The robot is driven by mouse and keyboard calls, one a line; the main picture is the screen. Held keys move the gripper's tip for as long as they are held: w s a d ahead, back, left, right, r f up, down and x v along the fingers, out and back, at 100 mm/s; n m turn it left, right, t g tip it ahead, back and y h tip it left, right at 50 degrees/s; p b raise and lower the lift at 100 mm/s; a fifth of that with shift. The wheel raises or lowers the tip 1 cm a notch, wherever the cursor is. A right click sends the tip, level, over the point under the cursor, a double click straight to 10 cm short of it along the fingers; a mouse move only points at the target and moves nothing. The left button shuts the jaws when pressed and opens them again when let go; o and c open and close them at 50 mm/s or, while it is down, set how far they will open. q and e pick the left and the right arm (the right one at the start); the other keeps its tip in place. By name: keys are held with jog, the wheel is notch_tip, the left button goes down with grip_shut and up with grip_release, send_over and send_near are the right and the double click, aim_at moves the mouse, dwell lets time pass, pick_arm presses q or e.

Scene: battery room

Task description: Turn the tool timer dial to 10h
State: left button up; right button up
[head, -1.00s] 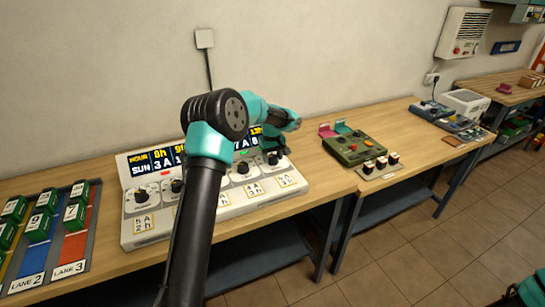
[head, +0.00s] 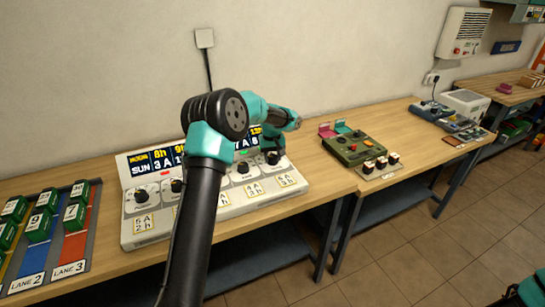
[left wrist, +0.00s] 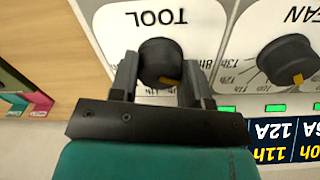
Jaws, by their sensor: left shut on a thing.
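The tool timer dial (left wrist: 158,58) is a black round knob with an orange mark, under the upside-down word TOOL in the left wrist view. Its mark points toward the gripper's palm, slightly right. Its hour labels are mostly hidden by the fingers. My left gripper (left wrist: 160,75) has one finger on each side of the knob and is shut on it. In the head view, the left gripper (head: 272,155) is at the right end of the timer panel (head: 132,232), partly behind my arm. My right gripper is not in view.
The FAN dial (left wrist: 288,60) is beside it in the wrist view. More dials and a display (head: 150,162) are on the panel. A lane tray (head: 75,245) with green blocks lies left. A green box (head: 355,148) with buttons stands right. The wall is behind the bench.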

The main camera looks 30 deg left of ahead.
aim_at(272, 156)
pick_arm(q)
jog(key=m, duration=0.9)
jog(key=shift+m, duration=0.3)
dwell(0.4)
jog(key=o, duration=0.9)
jog(key=shift+r, duration=0.15)
jog(key=r, duration=1.7)
jog(key=shift+w+a+r, duration=0.1)
jog(key=shift+a, duration=0.15)
